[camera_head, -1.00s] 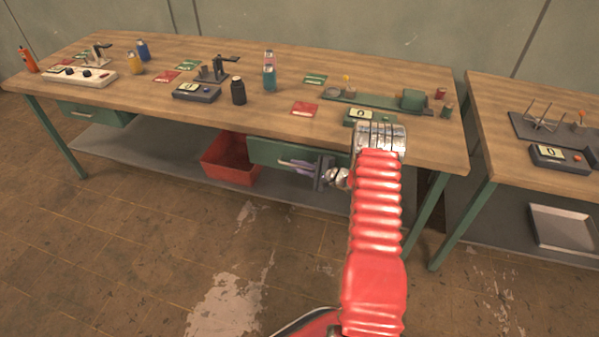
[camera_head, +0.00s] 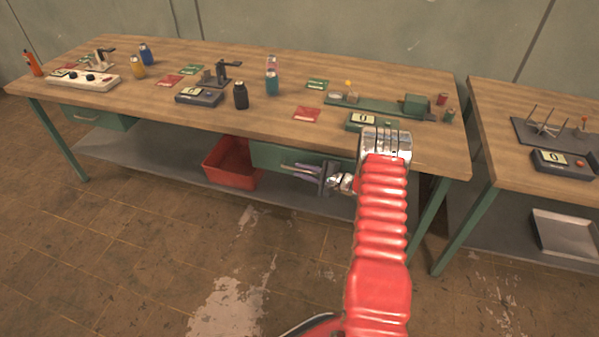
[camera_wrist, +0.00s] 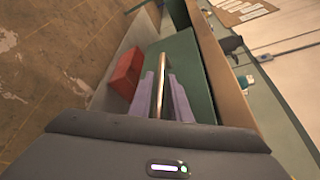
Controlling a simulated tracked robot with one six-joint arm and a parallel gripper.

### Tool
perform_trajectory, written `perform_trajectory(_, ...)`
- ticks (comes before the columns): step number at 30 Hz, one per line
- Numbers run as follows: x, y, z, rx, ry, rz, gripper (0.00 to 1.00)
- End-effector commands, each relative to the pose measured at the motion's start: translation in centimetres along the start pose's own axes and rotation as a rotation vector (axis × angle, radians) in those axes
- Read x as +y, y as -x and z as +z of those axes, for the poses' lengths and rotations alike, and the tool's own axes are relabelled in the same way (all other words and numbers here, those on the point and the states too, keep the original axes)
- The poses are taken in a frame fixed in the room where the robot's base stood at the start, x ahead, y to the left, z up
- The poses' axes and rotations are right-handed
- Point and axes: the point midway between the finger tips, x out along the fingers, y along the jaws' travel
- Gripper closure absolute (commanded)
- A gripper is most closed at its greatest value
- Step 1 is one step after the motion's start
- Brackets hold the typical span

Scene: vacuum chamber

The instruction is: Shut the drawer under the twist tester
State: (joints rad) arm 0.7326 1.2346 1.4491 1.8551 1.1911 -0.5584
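The drawer (camera_head: 268,155) is a green box under the right half of the wooden bench, below the twist tester (camera_head: 375,108), a long green device on the bench top. In the head view its front sits close under the bench edge, and no clear gap shows. Its metal bar handle (camera_wrist: 163,78) runs between my two lavender fingers in the wrist view. My gripper (camera_head: 298,168) is at the drawer front; its fingers look closed about the bar. My red forearm hides the drawer's right end.
A red bin (camera_head: 231,164) stands on the grey lower shelf (camera_head: 165,160), left of the drawer. A second green drawer (camera_head: 95,117) is at the bench's left. Bottles and small devices stand on top. Another bench (camera_head: 535,105) is on the right. The floor in front is clear.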

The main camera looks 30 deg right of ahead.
Motion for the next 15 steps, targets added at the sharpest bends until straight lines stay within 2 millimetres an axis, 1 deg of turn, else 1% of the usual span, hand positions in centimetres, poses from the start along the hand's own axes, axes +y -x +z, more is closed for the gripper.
perform_trajectory(5, -0.1, 2.2, 0.0, 0.001, -0.001, -0.002, 0.83)
perform_trajectory(15, 0.1, 8.2, -0.1, 0.003, -0.002, -0.001, 0.83)
